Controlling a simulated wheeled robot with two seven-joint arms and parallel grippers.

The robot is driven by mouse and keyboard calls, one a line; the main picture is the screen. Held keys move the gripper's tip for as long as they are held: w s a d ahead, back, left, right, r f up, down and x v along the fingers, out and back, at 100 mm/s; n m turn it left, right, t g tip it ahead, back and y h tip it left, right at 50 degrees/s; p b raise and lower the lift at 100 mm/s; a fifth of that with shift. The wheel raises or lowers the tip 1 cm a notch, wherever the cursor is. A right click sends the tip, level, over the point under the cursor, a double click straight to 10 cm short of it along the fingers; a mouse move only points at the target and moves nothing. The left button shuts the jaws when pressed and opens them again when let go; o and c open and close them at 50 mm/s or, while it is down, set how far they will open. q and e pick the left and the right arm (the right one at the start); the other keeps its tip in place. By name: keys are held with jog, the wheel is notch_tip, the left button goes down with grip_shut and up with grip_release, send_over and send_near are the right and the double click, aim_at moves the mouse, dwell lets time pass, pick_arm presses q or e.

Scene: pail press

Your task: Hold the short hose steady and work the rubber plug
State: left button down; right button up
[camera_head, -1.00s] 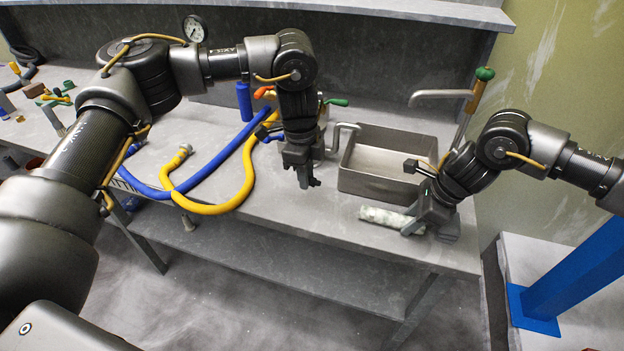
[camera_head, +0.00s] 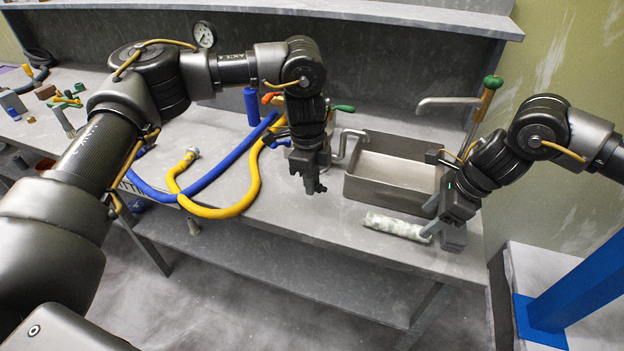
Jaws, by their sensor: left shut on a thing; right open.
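My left gripper (camera_head: 314,187) points straight down over the bench, left of the metal basin. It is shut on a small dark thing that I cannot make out. My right gripper (camera_head: 442,238) is open, low over the bench's front right, at the right end of a pale mottled cylinder (camera_head: 394,226) lying there. I cannot tell whether they touch. I cannot tell whether this cylinder is the short hose. A blue hose (camera_head: 205,176) and a yellow hose (camera_head: 235,207) curve across the bench to the left. I cannot pick out the rubber plug.
A metal basin (camera_head: 352,188) with a tap (camera_head: 445,101) stands behind the grippers. A blue cylinder (camera_head: 251,105) and a gauge (camera_head: 203,35) are at the back. Small parts (camera_head: 65,100) lie far left. The bench (camera_head: 285,225) is clear along its front middle.

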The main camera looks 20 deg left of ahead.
jog(key=v, duration=0.7)
pick_arm(q)
jog(key=shift+r, duration=0.1)
